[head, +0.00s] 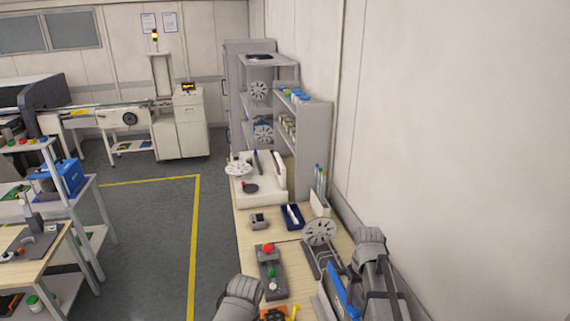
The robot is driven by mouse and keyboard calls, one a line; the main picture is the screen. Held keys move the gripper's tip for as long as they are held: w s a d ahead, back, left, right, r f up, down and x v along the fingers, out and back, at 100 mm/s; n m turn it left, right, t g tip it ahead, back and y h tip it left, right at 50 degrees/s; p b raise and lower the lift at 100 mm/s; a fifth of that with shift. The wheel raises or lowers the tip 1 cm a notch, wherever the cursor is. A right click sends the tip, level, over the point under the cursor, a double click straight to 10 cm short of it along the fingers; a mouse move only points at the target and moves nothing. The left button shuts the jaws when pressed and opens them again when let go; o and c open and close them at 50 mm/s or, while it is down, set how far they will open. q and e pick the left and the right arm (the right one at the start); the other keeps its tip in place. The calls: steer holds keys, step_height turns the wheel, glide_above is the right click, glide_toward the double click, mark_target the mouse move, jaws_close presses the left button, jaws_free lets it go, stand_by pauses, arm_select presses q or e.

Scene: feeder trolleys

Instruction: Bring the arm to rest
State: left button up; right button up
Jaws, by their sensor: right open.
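My right arm comes up from the bottom right of the head view, over the right side of the bench. My right gripper (380,291) is dark grey and open, with nothing seen between its jaws. It is close to the wall and to the right of a grey reel on a stand (320,232). A rounded grey part of my left arm shows at the bottom middle, by the bench's left edge. The left gripper itself does not show.
The wooden bench (252,220) carries a button box (271,273) with red and green buttons, a blue tray (292,217) and a white machine (262,187). A grey shelf (317,150) stands behind. Open floor (150,235) with yellow lines lies left.

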arm_select(q)
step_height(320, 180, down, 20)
steer(key=b, duration=1.8)
steer(key=shift+b, duration=0.3)
arm_select(e)
steer(key=s+a+f+n, duration=0.1)
steer(key=s+a+f, duration=0.5)
steer(key=a+f, duration=0.4)
steer(key=s+a+f+n+h, duration=0.1)
steer(key=s+a+f, duration=0.6)
steer(key=a+f, duration=0.3)
steer(key=shift+a, duration=0.55)
